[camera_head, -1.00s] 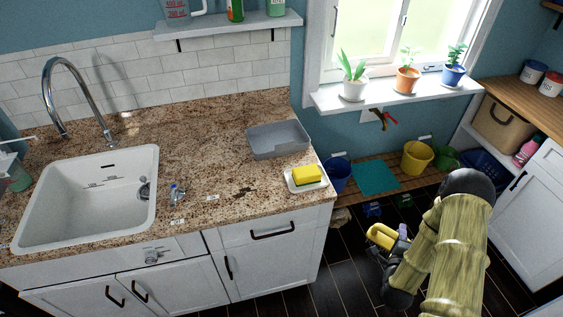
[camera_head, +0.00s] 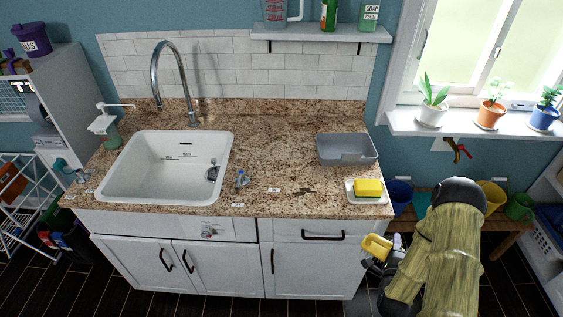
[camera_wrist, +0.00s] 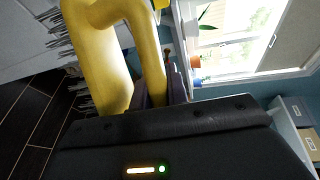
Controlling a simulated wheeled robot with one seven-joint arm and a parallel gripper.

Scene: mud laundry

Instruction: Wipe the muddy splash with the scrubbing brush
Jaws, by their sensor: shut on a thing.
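The scrubbing brush (camera_head: 376,246) has a yellow looped handle. In the wrist view its yellow handle (camera_wrist: 105,65) fills the upper left, with grey bristles along its left side. My gripper (camera_head: 384,261) is shut on the brush, in front of the right end of the counter and below its top. A small dark brown patch, seemingly the muddy splash (camera_head: 305,191), lies on the granite countertop (camera_head: 270,160) near the front edge, left of the yellow sponge (camera_head: 368,187). The brush is apart from it, to its lower right in the picture.
The sponge sits on a white dish (camera_head: 367,199). A grey tray (camera_head: 346,150) stands behind it. Potted plants line the windowsill (camera_head: 460,125).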

